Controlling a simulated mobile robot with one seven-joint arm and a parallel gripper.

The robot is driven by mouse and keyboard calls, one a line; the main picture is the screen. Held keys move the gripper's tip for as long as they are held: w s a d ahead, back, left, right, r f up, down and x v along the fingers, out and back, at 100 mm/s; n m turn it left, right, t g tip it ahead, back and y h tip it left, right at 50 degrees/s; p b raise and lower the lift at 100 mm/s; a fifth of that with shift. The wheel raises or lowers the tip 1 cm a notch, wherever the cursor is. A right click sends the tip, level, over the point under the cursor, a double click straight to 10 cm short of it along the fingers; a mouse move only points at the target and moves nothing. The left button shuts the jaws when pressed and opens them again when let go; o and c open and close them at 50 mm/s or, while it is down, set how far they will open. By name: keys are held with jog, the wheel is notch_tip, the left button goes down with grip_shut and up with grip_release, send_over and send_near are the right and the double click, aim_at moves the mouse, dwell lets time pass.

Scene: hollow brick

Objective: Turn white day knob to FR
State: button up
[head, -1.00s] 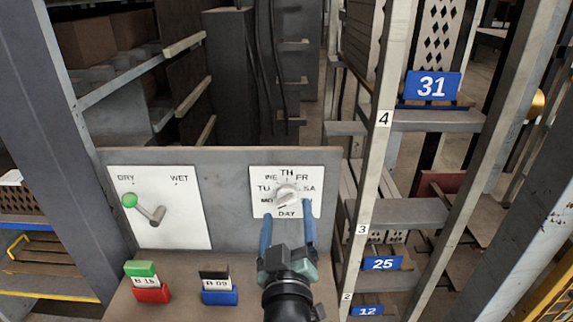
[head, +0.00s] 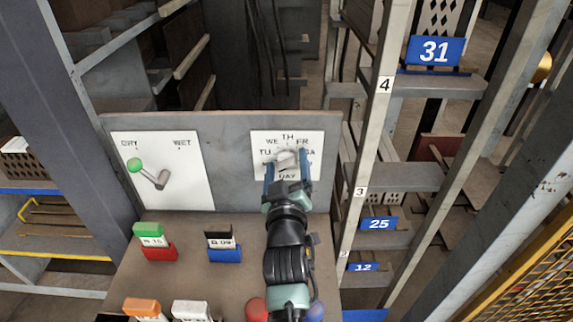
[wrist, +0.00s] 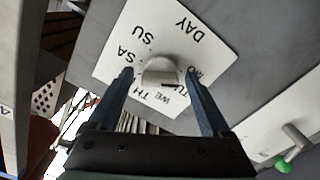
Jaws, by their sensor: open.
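The white day knob (head: 287,158) sits on a white dial plate (head: 314,140) at the right of the upright grey panel. Day letters ring it, with TH at the top, FR at upper right and DAY below. It also shows in the wrist view (wrist: 160,69), where the plate appears turned round. My gripper (head: 286,161) is open, with its blue fingers on either side of the knob. Which day the knob points to is hard to tell.
A DRY/WET plate with a green-tipped lever (head: 149,174) is left of the dial. Labelled blocks, green-red (head: 155,243) and black-blue (head: 222,244), stand on the grey desk below. A shelf post (head: 376,130) rises close on the right.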

grip_shut()
dwell(0.5)
